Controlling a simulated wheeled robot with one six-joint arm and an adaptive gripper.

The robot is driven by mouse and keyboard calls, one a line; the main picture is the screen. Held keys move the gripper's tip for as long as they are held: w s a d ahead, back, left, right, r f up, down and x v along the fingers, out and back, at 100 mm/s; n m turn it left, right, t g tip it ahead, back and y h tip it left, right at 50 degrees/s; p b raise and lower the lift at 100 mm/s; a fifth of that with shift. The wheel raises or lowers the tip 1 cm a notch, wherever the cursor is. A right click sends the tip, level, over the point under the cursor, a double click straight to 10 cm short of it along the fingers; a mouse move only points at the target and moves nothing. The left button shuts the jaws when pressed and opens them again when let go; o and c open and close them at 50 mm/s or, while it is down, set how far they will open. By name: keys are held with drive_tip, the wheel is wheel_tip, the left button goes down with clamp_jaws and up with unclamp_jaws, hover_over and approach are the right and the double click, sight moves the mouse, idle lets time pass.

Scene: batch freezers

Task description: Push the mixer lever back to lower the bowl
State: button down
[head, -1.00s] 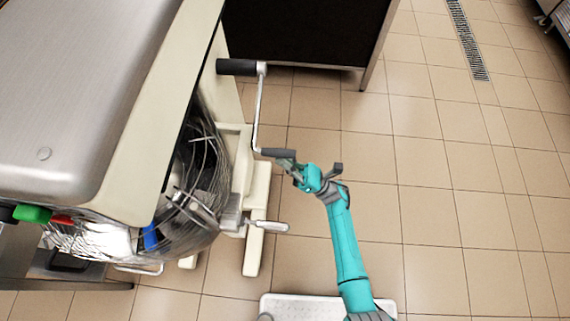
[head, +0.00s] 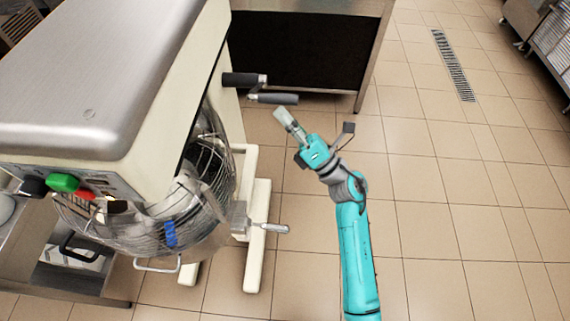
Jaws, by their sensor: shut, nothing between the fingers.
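The mixer (head: 105,75) stands at the left with its steel top and cream body. Its lever (head: 262,85) sticks out from the right side, with a black grip (head: 240,79) at the body and a second dark grip (head: 278,98) at the outer end. The bowl (head: 215,215) sits under the head behind a wire guard. My gripper (head: 281,115) is shut and empty, just below and beside the outer grip. Whether its tip touches the grip I cannot tell.
A smaller handle (head: 272,228) juts from the bowl's right side, left of my arm. A dark-fronted steel counter (head: 310,50) stands behind the lever. Tiled floor (head: 440,220) is free to the right. Green and red buttons (head: 63,183) are on the mixer's front.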

drive_tip(key=w+r, duration=1.3)
drive_tip(key=shift+w+d, duration=0.25)
drive_tip(key=shift+w, duration=0.1)
